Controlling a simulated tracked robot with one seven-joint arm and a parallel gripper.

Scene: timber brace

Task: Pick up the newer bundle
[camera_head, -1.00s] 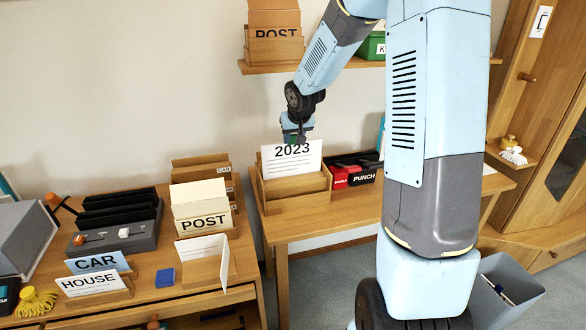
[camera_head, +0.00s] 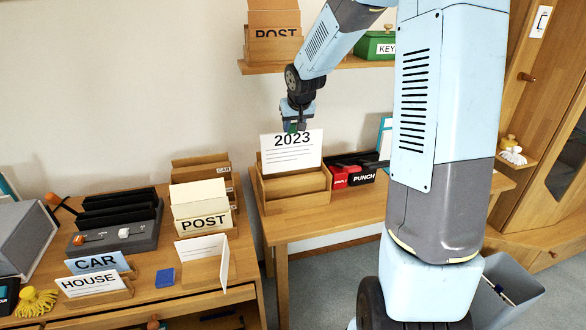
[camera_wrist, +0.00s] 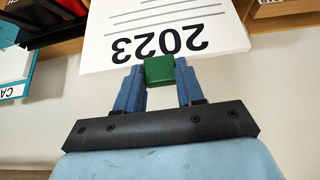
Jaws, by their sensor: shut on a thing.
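The bundle marked 2023 (camera_head: 292,153) is a white sheet-like stack with printed lines. It stands upright, its lower part behind the front wall of the wooden tray (camera_head: 300,185) on the right-hand table. The bundle also shows in the wrist view (camera_wrist: 160,30), with its label upside down. My gripper (camera_head: 297,126) is at the bundle's top edge. In the wrist view my gripper (camera_wrist: 159,85) is shut on a green block (camera_wrist: 159,70) at that edge; the block looks like the bundle's grip tab. No other dated bundle is readable.
Red and black boxes, one marked PUNCH (camera_head: 364,175), stand just right of the tray. The left table holds POST, CAR and HOUSE card holders.

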